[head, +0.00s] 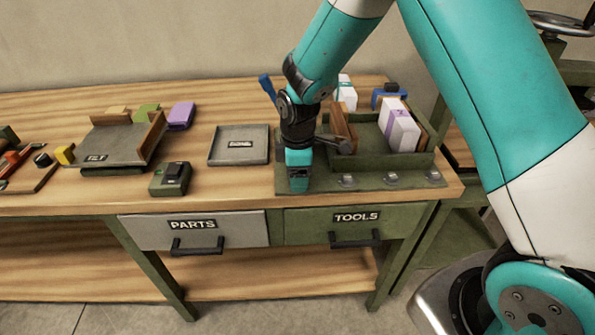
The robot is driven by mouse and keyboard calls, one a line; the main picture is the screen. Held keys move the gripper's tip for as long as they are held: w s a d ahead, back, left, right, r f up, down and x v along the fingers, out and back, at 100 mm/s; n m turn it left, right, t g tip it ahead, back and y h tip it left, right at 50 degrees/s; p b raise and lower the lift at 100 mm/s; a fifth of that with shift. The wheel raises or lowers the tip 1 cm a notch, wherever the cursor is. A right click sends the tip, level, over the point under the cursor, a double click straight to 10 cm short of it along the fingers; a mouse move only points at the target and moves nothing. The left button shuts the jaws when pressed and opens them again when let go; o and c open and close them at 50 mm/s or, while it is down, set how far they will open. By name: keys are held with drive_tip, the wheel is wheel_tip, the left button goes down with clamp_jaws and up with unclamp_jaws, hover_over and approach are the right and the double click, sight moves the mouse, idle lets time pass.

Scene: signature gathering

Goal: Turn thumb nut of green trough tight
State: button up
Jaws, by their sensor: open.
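The green trough (377,165) stands at the right end of the bench, on a green base plate (368,185). White blocks of paper, one with a purple band (399,127), stand in it, with a brown wooden board (343,125) at its left. Several grey thumb nuts (391,178) sit along the front of the base plate. My gripper (299,186) points down over the plate's front left corner, left of the visible nut (348,181). It is open; its fingertips are small and dark here, and whatever lies beneath them is hidden.
A grey tray (238,158) and a dark green box (170,180) are left of my gripper. Farther left are a grey sloped stand (112,150) and a purple block (181,115). A blue-handled thing (267,86) shows behind my arm. Closed PARTS (194,235) and TOOLS (334,228) drawers are below.

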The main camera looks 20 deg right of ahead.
drive_tip(key=shift+c, duration=0.2)
drive_tip(key=c, duration=0.9)
drive_tip(key=shift+m, duration=0.3)
drive_tip(key=m, duration=0.3)
drive_tip(key=shift+m, duration=0.3)
drive_tip(key=m, duration=0.4)
drive_tip(key=shift+m, duration=0.3)
drive_tip(key=m, duration=0.4)
drive_tip(key=shift+w, duration=0.1)
drive_tip(key=m, duration=0.5)
drive_tip(key=shift+r, duration=0.1)
